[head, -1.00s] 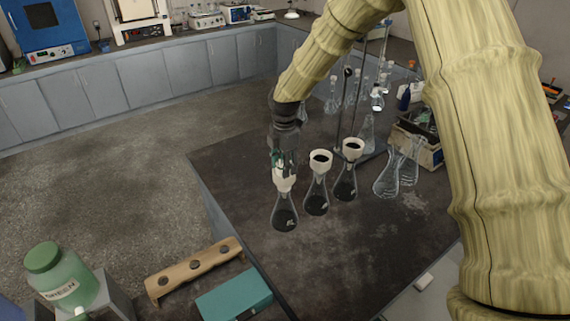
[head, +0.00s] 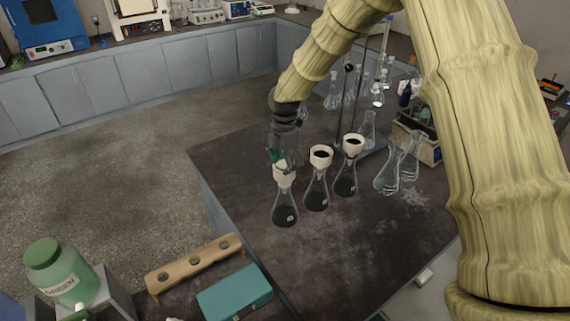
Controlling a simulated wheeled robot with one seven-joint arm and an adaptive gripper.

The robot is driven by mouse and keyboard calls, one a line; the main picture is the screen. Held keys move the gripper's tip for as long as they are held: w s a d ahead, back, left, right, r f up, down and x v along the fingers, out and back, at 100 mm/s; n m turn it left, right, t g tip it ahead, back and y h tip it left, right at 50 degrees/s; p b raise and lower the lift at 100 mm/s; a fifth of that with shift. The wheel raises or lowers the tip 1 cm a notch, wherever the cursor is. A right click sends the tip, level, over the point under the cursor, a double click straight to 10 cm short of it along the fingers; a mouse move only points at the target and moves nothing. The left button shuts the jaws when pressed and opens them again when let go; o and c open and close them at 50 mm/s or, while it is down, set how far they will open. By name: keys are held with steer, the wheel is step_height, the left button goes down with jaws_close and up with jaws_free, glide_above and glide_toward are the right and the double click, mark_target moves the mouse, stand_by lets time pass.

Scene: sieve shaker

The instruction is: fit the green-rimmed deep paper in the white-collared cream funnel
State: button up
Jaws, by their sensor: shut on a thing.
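Three flasks with dark contents stand in a row on the dark bench, each topped by a pale funnel. The left funnel (head: 284,176) sits on the left flask (head: 285,209); the middle funnel (head: 321,154) and right funnel (head: 353,142) show dark openings. Which of them is cream with a white collar is too small to tell. My gripper (head: 281,158) points down over the left funnel, shut on a small green-edged thing (head: 277,156), likely the green-rimmed paper. The paper is mostly hidden by the fingers, and I cannot tell whether it touches the funnel.
Clear empty flasks (head: 388,172) stand right of the row, near a stand and a crate (head: 431,155). A wooden rack with holes (head: 166,281), a teal box (head: 236,293) and a green jar (head: 62,276) are at the front left.

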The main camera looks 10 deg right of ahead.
steer(key=shift+r+p, duration=0.15)
steer(key=shift+p, duration=0.55)
steer(key=shift+c, duration=1)
stand_by(1.3)
steer(key=o, duration=0.9)
steer(key=shift+w, duration=0.1)
steer(key=shift+c, duration=0.2)
steer(key=shift+r, duration=0.2)
steer(key=shift+r+p, duration=2.15)
steer(key=shift+r, duration=0.8)
